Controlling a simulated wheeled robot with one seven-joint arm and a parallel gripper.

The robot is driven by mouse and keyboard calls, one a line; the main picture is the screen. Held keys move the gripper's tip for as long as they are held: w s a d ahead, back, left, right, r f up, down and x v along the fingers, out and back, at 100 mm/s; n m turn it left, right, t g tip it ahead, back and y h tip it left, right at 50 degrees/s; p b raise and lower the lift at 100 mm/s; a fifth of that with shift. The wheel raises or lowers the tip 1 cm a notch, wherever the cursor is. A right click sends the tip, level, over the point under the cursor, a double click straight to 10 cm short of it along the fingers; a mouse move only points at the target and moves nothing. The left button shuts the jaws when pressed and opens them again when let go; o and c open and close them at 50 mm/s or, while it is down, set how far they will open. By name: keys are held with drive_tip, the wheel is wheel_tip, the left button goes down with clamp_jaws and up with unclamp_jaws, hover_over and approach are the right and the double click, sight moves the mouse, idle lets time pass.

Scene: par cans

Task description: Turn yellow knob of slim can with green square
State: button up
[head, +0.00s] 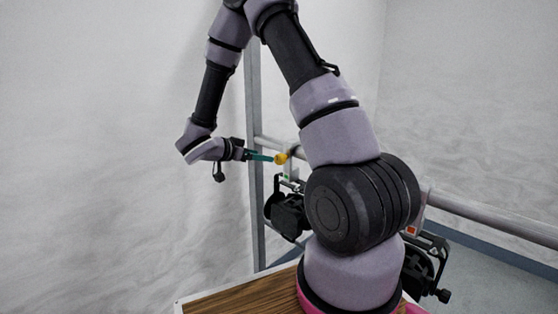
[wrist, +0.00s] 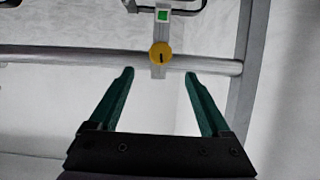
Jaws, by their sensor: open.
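The yellow knob (wrist: 161,55) sits on a grey clamp bracket, between and beyond my open fingertips in the wrist view. In the head view the yellow knob (head: 281,158) is by the rail, with the black slim can (head: 287,215) hanging below. My gripper (wrist: 160,72) is open and empty, with teal fingers. In the head view my gripper (head: 262,157) points right, its tips close to the knob. Whether they touch it cannot be told there.
A horizontal grey rail (head: 490,219) runs behind my arm to the right. A vertical post (head: 254,190) stands near the knob. Another black can (head: 426,265) with an orange-red square (head: 411,230) hangs to the right, partly hidden by my arm. A wooden top (head: 245,298) is below.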

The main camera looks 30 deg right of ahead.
sight(277, 159)
drive_tip(key=x, duration=1)
drive_tip(key=shift+w+d+f, duration=0.1)
drive_tip(key=shift+d+f, duration=0.05)
drive_tip(key=shift+d, duration=0.1)
clamp_jaws()
drive_tip(key=shift+n, duration=0.3)
